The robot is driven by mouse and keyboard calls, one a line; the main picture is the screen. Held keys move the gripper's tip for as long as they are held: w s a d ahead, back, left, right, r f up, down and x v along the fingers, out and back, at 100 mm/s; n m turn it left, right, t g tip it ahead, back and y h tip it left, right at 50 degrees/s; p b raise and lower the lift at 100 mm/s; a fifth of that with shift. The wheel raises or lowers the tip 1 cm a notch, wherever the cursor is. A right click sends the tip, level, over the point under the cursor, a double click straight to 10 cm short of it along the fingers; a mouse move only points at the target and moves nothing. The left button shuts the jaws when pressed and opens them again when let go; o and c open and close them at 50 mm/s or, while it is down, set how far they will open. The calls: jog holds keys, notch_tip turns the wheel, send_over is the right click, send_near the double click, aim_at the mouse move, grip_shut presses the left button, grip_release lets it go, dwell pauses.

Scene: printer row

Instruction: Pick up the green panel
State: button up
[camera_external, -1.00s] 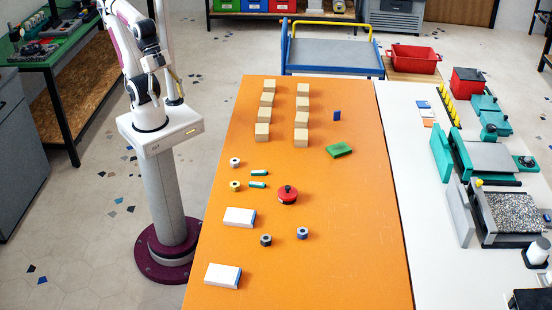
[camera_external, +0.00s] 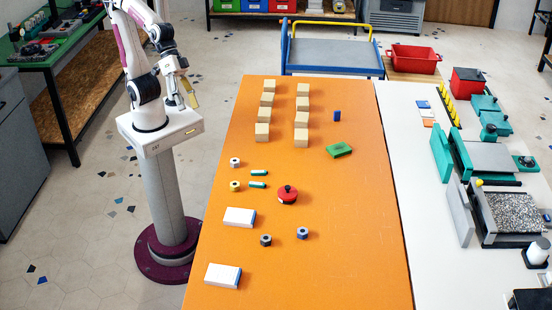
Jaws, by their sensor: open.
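My gripper (camera_external: 189,100) is open and empty. It hangs above my base at the left, off the table's left edge and well away from the panel. Nothing hides the panel.
Several wooden blocks (camera_external: 301,119) stand in two rows between my gripper and the panel. A small blue piece (camera_external: 337,116) stands behind the panel. A red round thing (camera_external: 287,194), white boxes (camera_external: 240,217) and nuts lie nearer. The table's front right is clear.

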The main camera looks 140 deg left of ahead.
jog(key=w+a+n+t, duration=0.1)
jog(key=w+a+n, duration=0.2)
jog(key=w+n, duration=0.55)
jog(key=w+a+f+n+t+y, duration=0.1)
jog(key=w+a+f+n+y, duration=0.2)
jog(key=w+a+n, duration=0.55)
jog(key=w+a+f+n+t+y, duration=0.1)
jog(key=w+a+f+n+y, duration=0.2)
jog(key=w+a+n, duration=0.55)
jog(key=w+a+f+n+g+y, duration=0.1)
jog(key=w+a+f+n+y, duration=0.15)
jog(key=a+f, duration=0.35)
jog(key=w+a+f+n+g+y, duration=0.15)
jog(key=a+f+n, duration=0.25)
jog(key=a, duration=0.5)
jog(key=n+g+y, duration=0.4)
jog(key=n+g, duration=0.1)
jog(key=n, duration=0.6)
send_near(339, 150)
jog(key=shift+s+a+r, duration=0.1)
jog(key=shift+s+a, duration=0.15)
jog(key=shift+a, duration=0.2)
jog(key=shift+s+a, duration=0.2)
jog(key=shift+a, duration=0.25)
jog(key=shift+a, duration=0.1)
jog(key=shift+x, duration=1.2)
